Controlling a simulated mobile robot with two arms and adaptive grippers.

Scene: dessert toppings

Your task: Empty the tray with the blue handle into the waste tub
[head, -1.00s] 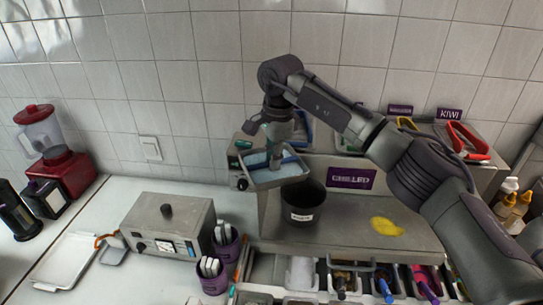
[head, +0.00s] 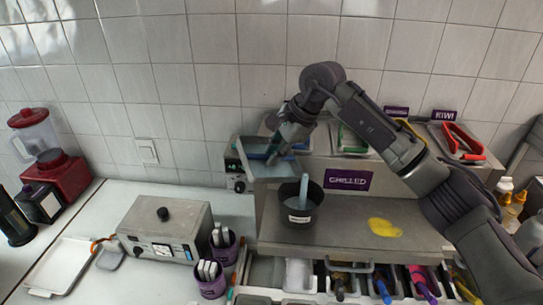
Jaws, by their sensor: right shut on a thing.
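My right gripper (head: 280,148) is shut on the small metal tray (head: 278,170) and holds it up, tilted, above and left of the waste tub. A bit of blue (head: 256,152) shows beside the gripper, which covers most of the handle. The waste tub (head: 300,215) is a black round bucket with a white label, upright on the steel counter. A pale blue-grey column (head: 304,187) stands from the tub's inside up past its rim, below the tray's right edge; I cannot tell whether it is falling contents or a solid piece. My left gripper is not in view.
A raised shelf behind carries more trays, with a red-handled one (head: 463,140) at the right. A purple "CHILLED" sign (head: 348,180) is on its front. A yellow spill (head: 385,228) lies on the counter. A steel box (head: 165,228) and purple cups (head: 224,245) stand left.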

